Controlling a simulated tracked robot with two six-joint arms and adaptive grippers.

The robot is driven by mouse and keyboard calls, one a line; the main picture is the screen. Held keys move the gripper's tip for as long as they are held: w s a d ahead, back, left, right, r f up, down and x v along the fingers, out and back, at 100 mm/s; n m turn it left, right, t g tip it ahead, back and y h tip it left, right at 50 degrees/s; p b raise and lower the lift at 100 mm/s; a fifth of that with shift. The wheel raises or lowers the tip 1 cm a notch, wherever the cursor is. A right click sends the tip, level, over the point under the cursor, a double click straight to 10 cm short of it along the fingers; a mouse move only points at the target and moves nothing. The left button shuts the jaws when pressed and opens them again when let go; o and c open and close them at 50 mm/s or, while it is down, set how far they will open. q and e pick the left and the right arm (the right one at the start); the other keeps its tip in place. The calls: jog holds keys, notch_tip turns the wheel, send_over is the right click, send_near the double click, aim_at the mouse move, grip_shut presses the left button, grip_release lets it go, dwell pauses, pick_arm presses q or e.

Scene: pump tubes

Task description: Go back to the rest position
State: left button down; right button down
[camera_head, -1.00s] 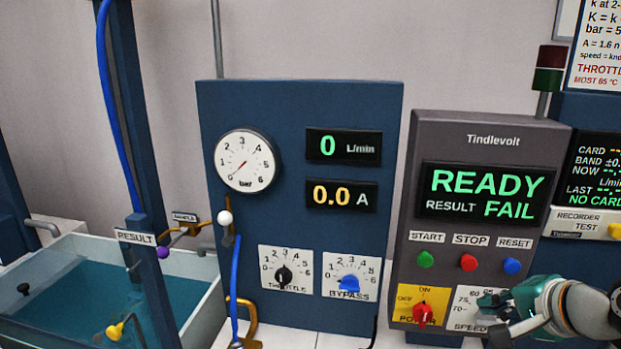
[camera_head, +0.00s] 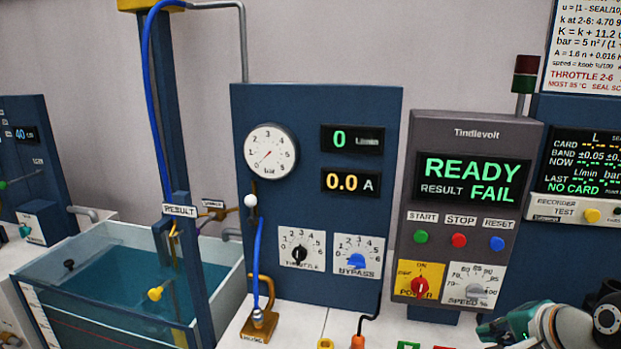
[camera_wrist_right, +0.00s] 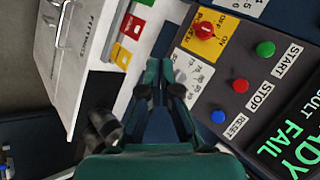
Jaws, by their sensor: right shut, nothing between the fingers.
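My right gripper (camera_head: 490,328) is at the lower right of the head view, below the grey Tindlevolt control box (camera_head: 409,225), apart from its knobs. In the right wrist view my right gripper (camera_wrist_right: 166,75) is shut and empty, its green fingers pointing toward the speed dial area. The Tindlevolt display (camera_head: 472,178) reads READY, RESULT FAIL. The red power knob (camera_head: 420,286) and the grey speed knob (camera_head: 476,290) sit on the box's lower panel. My left gripper is not in view.
The blue gauge panel (camera_head: 365,105) stands left of the box, with throttle knob (camera_head: 299,254) and bypass knob (camera_head: 356,261). A water tank (camera_head: 28,272) is at left. A brass hose fitting (camera_head: 259,325) stands on the white bench (camera_head: 312,318). The recorder (camera_head: 580,212) is at right.

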jog(key=s+a+f+n+g, duration=0.1)
jog(key=s+a+f+g, duration=0.15)
jog(key=f, duration=0.65)
jog(key=s+a+f+g+y, duration=0.15)
jog(key=a+f, duration=0.25)
jog(key=f, duration=0.4)
jog(key=s+a+f+n+g, duration=0.1)
jog(key=a+f+g, duration=0.15)
jog(key=f, duration=0.65)
jog(key=s+a+f+n, duration=0.4)
jog(key=s+f, duration=0.3)
jog(key=f, duration=0.1)
jog(key=s+a+f+n+g, duration=0.1)
jog(key=s+a+f+n, duration=0.3)
jog(key=s+f, duration=0.3)
jog(key=shift+a+f+n, duration=0.3)
jog(key=shift+f+n, duration=0.5)
jog(key=shift+f, duration=0.15)
